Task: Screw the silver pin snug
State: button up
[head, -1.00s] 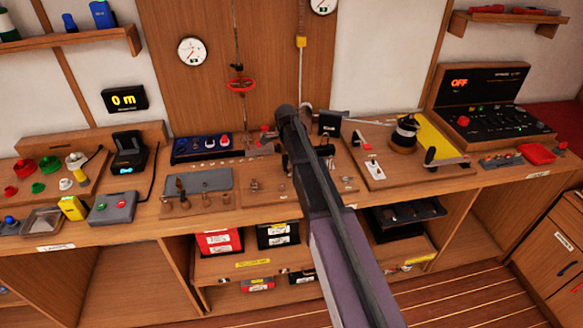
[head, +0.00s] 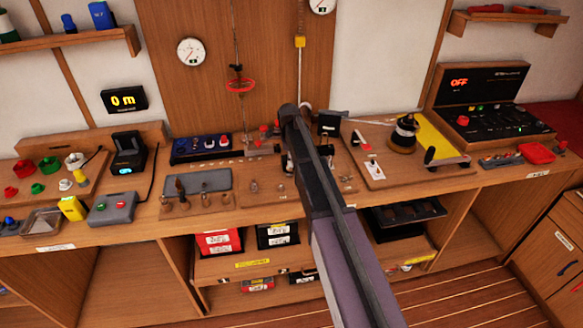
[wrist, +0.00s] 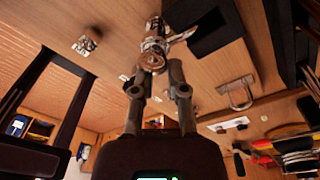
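In the wrist view a silver metal fitting with a rounded pin head (wrist: 152,61) lies just ahead of my gripper's fingertips. My gripper (wrist: 157,84) points at it, with two dark fingers spaced apart on either side of the head's near edge. Whether the fingers touch the head or leave a gap cannot be told. The pin's thread is not visible. In the head view my dark arm reaches over the bench and hides the gripper and this fitting.
A silver shackle (wrist: 238,94) stands to the right in the wrist view, with another small metal fitting (wrist: 86,43) at upper left. A dark block (wrist: 205,27) is close by the pin's fitting. In the head view a black winch drum (head: 404,134) stands right of my arm.

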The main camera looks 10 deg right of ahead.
jog(key=o, duration=0.6)
jog(key=shift+a, duration=0.3)
notch_tip(320, 180, up, 5)
jog(key=p, duration=0.5)
jog(key=shift+s, duration=0.1)
dwell(0.4)
